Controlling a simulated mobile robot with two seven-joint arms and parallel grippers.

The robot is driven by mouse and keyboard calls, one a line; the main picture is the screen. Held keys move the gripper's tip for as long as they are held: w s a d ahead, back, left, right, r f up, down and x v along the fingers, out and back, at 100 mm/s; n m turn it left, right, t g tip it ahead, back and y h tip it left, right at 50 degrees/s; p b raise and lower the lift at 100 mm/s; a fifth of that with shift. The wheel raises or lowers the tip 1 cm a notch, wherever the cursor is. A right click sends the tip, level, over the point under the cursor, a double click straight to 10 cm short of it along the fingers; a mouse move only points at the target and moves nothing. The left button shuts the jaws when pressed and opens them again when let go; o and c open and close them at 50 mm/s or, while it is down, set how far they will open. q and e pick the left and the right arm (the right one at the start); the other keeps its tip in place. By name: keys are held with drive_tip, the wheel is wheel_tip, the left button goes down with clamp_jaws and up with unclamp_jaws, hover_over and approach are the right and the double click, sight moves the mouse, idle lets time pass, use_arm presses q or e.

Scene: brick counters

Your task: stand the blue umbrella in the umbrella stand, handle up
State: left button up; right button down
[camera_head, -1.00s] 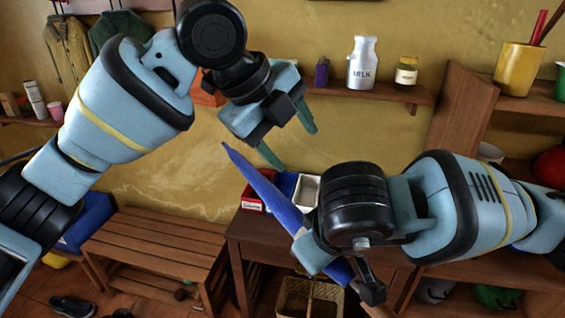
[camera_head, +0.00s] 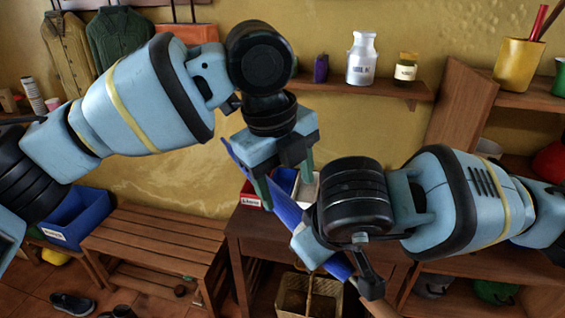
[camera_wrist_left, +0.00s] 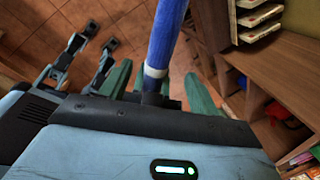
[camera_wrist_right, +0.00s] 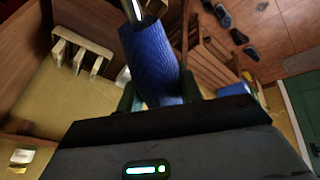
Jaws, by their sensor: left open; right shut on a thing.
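The blue umbrella (camera_head: 284,208) is furled and slants across the middle of the head view, from upper left to lower right. My right gripper (camera_head: 338,262) is shut on it; the grip is partly hidden by the wrist. The umbrella also shows between the right fingers in the right wrist view (camera_wrist_right: 152,62). My left gripper (camera_head: 286,180) is open over the umbrella's upper part. In the left wrist view the umbrella (camera_wrist_left: 163,38) lies between the spread fingers, with a pale band and a dark end near the palm. I cannot pick out the umbrella stand.
A wooden table (camera_head: 245,228) stands below the grippers, with a red box (camera_head: 250,195) on top and a wicker basket (camera_head: 295,295) below. A slatted bench (camera_head: 150,240) is at left. A wall shelf (camera_head: 375,90) holds a milk can (camera_head: 362,60) and a jar (camera_head: 406,68).

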sight(293, 211)
use_arm(q)
drive_tip(key=x, duration=0.8)
drive_tip(key=shift+a, duration=0.1)
drive_tip(key=c, duration=1.2)
drive_tip(key=shift+r, duration=0.1)
drive_tip(key=shift+c, duration=0.4)
use_arm(e)
drive_tip(key=c, duration=0.9)
unclamp_jaws()
drive_tip(key=shift+o, duration=0.2)
